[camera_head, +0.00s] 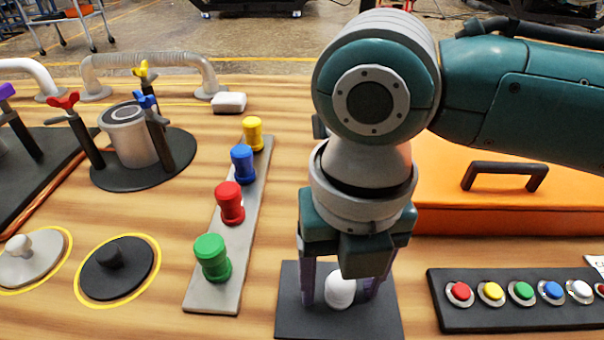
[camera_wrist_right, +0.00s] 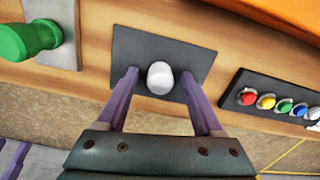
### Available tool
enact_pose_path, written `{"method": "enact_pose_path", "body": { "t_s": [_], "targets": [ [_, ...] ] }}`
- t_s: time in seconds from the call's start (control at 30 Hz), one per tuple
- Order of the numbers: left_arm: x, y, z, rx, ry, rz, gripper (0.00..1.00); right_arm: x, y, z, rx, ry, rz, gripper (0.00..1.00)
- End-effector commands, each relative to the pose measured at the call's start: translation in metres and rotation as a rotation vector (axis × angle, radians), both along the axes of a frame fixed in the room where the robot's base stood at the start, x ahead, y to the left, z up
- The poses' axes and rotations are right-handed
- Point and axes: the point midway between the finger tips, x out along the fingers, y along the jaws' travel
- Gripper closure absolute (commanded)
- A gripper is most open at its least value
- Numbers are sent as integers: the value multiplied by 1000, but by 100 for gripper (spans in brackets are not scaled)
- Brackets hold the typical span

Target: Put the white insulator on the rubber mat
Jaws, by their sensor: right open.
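The white insulator (camera_head: 340,290) stands on the dark rubber mat (camera_head: 293,318) at the front middle of the table. In the right wrist view the insulator (camera_wrist_right: 160,77) is near the middle of the mat (camera_wrist_right: 128,44). My right gripper (camera_head: 340,292) points down over the mat. Its purple fingers are apart, one on each side of the insulator, with gaps showing in the right wrist view (camera_wrist_right: 160,83). The insulator's base is partly hidden in the head view. My left gripper is not clearly seen in either view.
A grey strip (camera_head: 231,255) with green, red, blue and yellow knobs lies left of the mat. A button panel (camera_head: 500,312) is at the right, before an orange case (camera_head: 480,222). Black (camera_head: 117,268) and grey (camera_head: 35,262) lids lie at the left. A small white block (camera_head: 229,102) lies farther back.

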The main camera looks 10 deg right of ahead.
Motion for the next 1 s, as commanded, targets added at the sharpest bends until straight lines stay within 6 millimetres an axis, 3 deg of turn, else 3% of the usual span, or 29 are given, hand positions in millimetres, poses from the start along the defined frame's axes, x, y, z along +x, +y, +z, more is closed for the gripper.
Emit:
{"method": "enact_pose_path", "body": {
  "t_s": [0.17,0.4,0.6,0.87,1.0],
  "targets": [
    [0,0,8,0,0,0,50,1,0,24,2,-3,1,32],
    [0,0,22,-1,0,1,50,1,0,79,2,-3,1,32],
    [0,-2,29,-5,0,4,50,1,0,112,2,-2,-1,32],
    [0,-3,30,-11,1,7,50,-1,2,122,6,0,-9,32],
    [0,-3,30,-11,0,7,50,-13,19,112,81,0,-149,32]
  ]
}}
